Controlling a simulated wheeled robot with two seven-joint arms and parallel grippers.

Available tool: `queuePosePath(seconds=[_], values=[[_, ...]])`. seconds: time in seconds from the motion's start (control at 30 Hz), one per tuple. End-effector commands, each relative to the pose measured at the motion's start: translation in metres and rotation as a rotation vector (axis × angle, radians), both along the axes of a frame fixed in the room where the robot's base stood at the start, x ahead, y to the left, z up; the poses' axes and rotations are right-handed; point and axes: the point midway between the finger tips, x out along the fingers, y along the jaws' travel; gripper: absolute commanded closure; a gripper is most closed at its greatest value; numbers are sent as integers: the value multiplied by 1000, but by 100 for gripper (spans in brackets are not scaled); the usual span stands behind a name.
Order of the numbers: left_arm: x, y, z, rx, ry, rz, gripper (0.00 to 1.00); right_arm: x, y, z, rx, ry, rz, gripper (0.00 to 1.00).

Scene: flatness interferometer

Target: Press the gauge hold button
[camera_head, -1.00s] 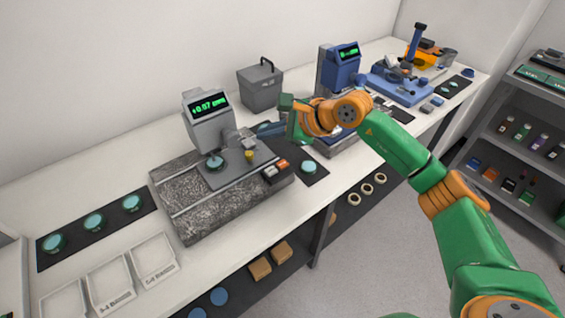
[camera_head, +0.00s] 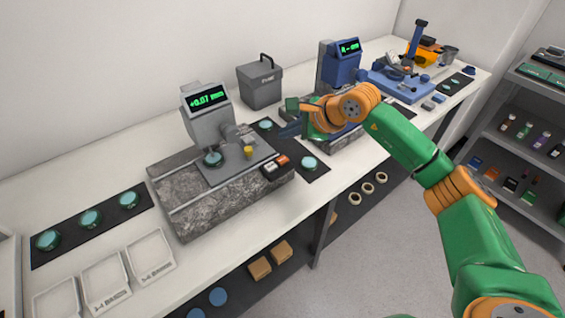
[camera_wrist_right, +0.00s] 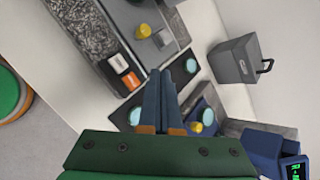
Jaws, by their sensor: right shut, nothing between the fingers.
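The gauge (camera_head: 205,118) is a grey stand on a speckled granite base (camera_head: 215,205), with a green display (camera_head: 207,97) reading about +0.07 mm. Two small buttons sit at the base's right front corner: one white-topped (camera_head: 269,168) and one orange (camera_head: 282,160). Their labels are too small to read. In the right wrist view the white button (camera_wrist_right: 118,63) and orange button (camera_wrist_right: 131,81) lie left of the fingertips. My right gripper (camera_head: 284,131) is shut and empty, above and beyond the buttons, apart from them; its fingertips (camera_wrist_right: 160,74) show in the wrist view. My left gripper is not in view.
A yellow knob (camera_head: 249,152) stands near the buttons. Teal discs lie on a dark mat (camera_head: 318,174) right of the base. A grey bin (camera_head: 261,88) and a blue gauge (camera_head: 340,72) stand behind. White trays (camera_head: 150,255) are at front left.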

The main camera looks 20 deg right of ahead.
Motion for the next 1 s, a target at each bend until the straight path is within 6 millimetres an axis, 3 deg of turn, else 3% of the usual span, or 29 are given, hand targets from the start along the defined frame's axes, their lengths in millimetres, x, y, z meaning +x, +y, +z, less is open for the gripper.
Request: queuePosePath(seconds=[0.03, 0.33, 1.0], values=[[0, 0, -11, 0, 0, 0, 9, 0, 0, -14, 0, 1, 1, 100], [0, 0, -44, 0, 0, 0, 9, 0, 0, -56, 0, 0, 0, 100], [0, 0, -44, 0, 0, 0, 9, 0, 0, -57, 0, 0, 0, 100]])
